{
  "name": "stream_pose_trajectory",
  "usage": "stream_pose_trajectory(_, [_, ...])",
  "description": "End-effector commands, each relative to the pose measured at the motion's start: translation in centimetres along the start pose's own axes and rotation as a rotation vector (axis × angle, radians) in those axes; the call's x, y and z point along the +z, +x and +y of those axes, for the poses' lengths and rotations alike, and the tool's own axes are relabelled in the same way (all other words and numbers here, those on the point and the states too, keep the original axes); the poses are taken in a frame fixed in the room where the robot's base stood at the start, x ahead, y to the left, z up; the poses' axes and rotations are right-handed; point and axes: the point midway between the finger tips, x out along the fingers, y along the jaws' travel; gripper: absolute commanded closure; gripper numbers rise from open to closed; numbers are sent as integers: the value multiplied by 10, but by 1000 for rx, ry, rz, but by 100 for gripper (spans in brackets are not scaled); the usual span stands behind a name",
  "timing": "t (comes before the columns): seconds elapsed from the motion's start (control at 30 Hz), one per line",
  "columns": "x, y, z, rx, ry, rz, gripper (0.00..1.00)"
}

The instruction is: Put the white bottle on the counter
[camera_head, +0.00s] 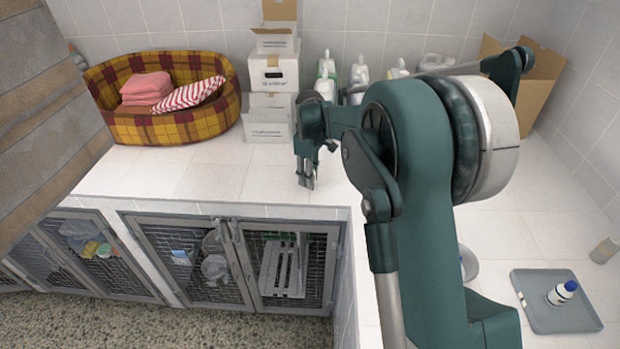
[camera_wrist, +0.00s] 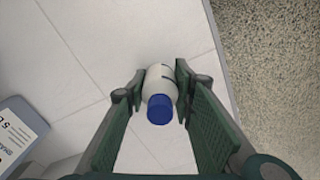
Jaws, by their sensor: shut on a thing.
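My gripper (camera_head: 308,176) points down at the white tiled counter (camera_head: 215,178), near its front edge, in the head view. In the wrist view my gripper (camera_wrist: 159,80) is shut on a white bottle (camera_wrist: 160,82) with a blue cap, held between the two fingers over the counter (camera_wrist: 85,45). I cannot tell whether the bottle's base touches the counter. The held bottle is not clearly visible in the head view.
A plaid pet bed (camera_head: 165,128) with towels sits at the back left. White boxes (camera_head: 272,75) and several jugs (camera_head: 359,74) stand along the back wall. Mesh kennels (camera_head: 190,262) lie under the counter. The counter left of my gripper is clear.

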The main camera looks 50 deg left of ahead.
Motion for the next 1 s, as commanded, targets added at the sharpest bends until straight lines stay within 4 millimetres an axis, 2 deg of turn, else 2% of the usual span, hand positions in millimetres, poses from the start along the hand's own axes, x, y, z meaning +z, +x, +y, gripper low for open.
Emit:
stream_pose_trajectory(0.5, [0, 8, 0, 0, 0, 0, 88])
stream_pose_trajectory(0.53, [0, 8, 0, 0, 0, 0, 74])
stream_pose_trajectory(0.63, [0, 7, 0, 0, 0, 0, 60])
stream_pose_trajectory(1.0, [0, 6, 0, 0, 0, 0, 60])
